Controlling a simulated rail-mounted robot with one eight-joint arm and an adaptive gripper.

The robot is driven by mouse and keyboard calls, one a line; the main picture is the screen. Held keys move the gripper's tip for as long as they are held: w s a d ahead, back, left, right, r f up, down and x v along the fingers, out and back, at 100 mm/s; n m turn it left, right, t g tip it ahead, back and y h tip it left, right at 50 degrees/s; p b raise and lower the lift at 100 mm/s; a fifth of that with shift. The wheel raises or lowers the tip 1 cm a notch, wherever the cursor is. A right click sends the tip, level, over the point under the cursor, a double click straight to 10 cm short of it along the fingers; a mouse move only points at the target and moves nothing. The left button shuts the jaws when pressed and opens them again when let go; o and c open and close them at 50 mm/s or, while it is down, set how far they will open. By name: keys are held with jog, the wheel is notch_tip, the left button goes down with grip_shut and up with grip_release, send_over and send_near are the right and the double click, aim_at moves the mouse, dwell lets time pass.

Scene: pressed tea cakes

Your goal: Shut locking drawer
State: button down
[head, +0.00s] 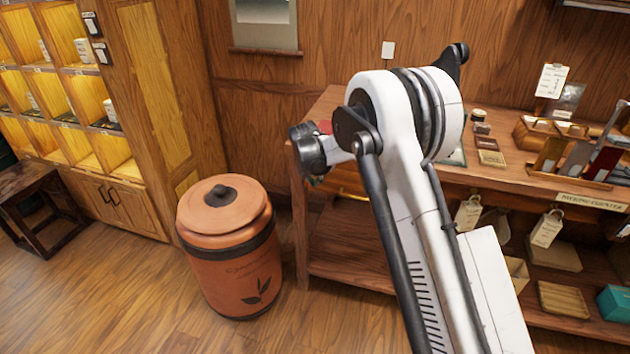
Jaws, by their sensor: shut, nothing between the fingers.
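A lighter wooden front (346,184), which looks like a drawer front, shows in the head view under the left part of the wooden counter (320,117). My arm covers most of it. I cannot tell whether it stands open or flush, and no lock can be made out. My white and black arm rises across the middle of the view, in front of the counter. A black end of the arm hangs at the counter's left edge, close to that front. My gripper's fingers do not show.
A terracotta jar (215,262) with a lid stands on the floor left of the counter. A lit shelf cabinet (125,205) and a dark low table (25,185) are farther left. Small goods and a wooden rack (540,135) stand on the counter's right. Open floor lies in front.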

jog(key=s+a+f+v, duration=0.1)
jog(key=s+v, duration=0.1)
jog(key=v, duration=0.9)
jog(key=s+d+r+m+t+y, duration=0.1)
jog(key=s+d+r+m, duration=0.65)
jog(key=s+r, duration=0.2)
jog(key=s+d+r+m, duration=0.7)
jog(key=s+r+m, duration=0.1)
jog(key=s+r, duration=0.15)
jog(key=s+d+f+m+t, duration=0.1)
jog(key=s+d+f+m, duration=0.1)
jog(key=s+m, duration=0.6)
jog(key=s+d+f+m+t, duration=0.1)
jog(key=s+d+m, duration=0.4)
jog(key=s, duration=1.2)
jog(key=m+p, duration=0.1)
jog(key=m, duration=0.3)
jog(key=shift+d+f, duration=0.3)
jog(key=shift+f, duration=0.1)
